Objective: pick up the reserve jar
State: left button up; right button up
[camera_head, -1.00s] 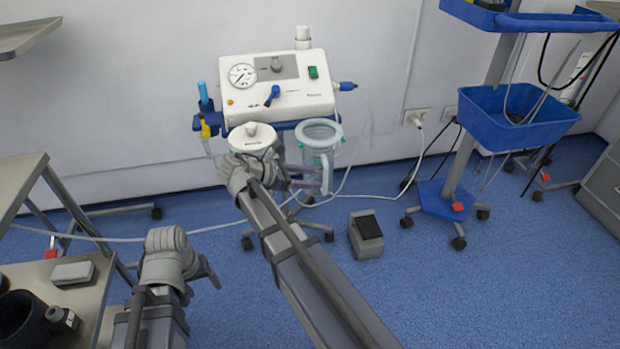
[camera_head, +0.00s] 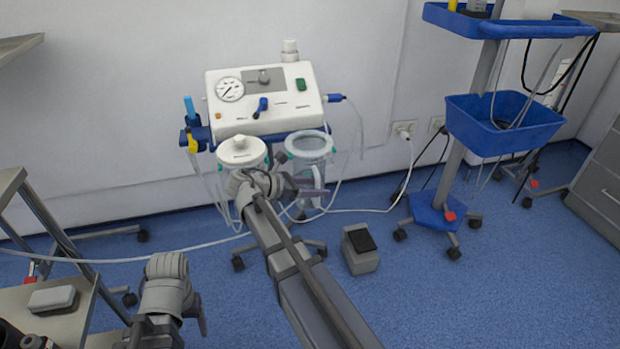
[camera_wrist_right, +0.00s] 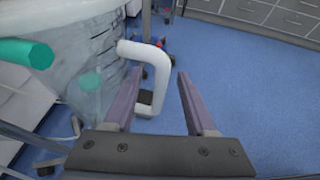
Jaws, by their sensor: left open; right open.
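Two jars hang at the front of the white suction unit (camera_head: 264,98). One has a white lid (camera_head: 241,150); the other is clear with a pale ring top (camera_head: 309,165). I cannot read which is the reserve jar. In the right wrist view a clear jar (camera_wrist_right: 85,75) with teal ports fills the left side. Its white handle (camera_wrist_right: 162,75) shows between the fingers of my open right gripper (camera_wrist_right: 158,78). In the head view my right gripper (camera_head: 308,191) is at the clear jar's lower front. My left gripper (camera_head: 198,312) is open and empty, low at the left, its fingers mostly hidden.
A grey foot pedal (camera_head: 360,248) stands on the blue floor right of my right arm. A blue trolley with a bin (camera_head: 503,123) is at the right. A metal table (camera_head: 70,322) is at lower left. A pale hose crosses the floor.

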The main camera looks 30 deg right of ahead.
jog(key=b+x, duration=0.1)
jog(key=x, duration=0.2)
jog(key=shift+d+f, duration=0.2)
jog(key=shift+f, duration=0.1)
jog(key=shift+c, duration=0.3)
grip_shut()
dwell(0.8)
